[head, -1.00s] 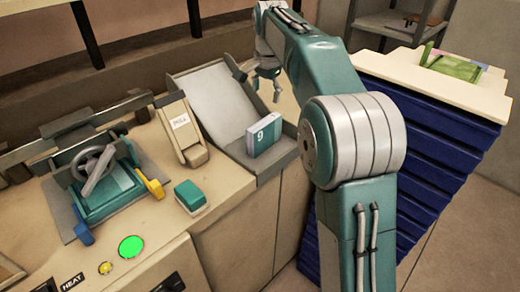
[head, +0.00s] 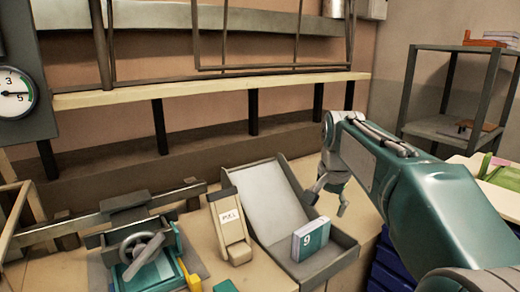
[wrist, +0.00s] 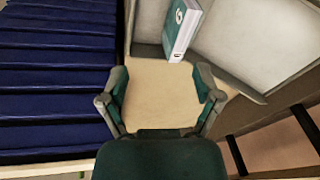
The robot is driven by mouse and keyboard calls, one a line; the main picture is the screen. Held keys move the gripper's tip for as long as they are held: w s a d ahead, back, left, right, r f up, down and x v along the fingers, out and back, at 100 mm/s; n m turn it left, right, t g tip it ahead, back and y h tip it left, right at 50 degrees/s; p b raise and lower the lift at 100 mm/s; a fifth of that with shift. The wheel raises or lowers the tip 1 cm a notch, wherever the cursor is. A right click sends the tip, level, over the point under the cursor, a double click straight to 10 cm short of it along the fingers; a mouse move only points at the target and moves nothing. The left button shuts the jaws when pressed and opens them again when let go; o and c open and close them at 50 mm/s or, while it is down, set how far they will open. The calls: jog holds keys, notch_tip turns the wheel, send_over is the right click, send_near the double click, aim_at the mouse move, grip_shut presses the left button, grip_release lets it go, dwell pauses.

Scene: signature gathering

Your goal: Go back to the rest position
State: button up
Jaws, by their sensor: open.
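A teal and white block marked 9 (head: 310,240) stands in the lower part of the tray, left of and below the fingers. The block also shows beyond the fingers in the wrist view (wrist: 182,28), apart from them.
A lever marked PULL (head: 231,228) stands left of the tray. A teal machine with a handwheel (head: 145,258) is at the lower left. A blue slatted stack (wrist: 55,75) lies right of the counter. A grey shelf (head: 440,128) stands at the back right. A gauge (head: 14,93) hangs at left.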

jog(key=s+f+n+t, duration=0.1)
jog(key=s+f+n, duration=0.3)
jog(key=s, duration=0.9)
jog(key=s+f+n+t, duration=0.1)
jog(key=s+f+n, duration=0.2)
jog(key=s, duration=1.1)
notch_tip(320, 180, down, 3)
jog(key=shift+r+n+t, duration=0.1)
jog(key=shift+n+t, duration=0.3)
jog(key=shift+w, duration=0.1)
jog(key=c, duration=0.3)
jog(key=shift+c, duration=0.2)
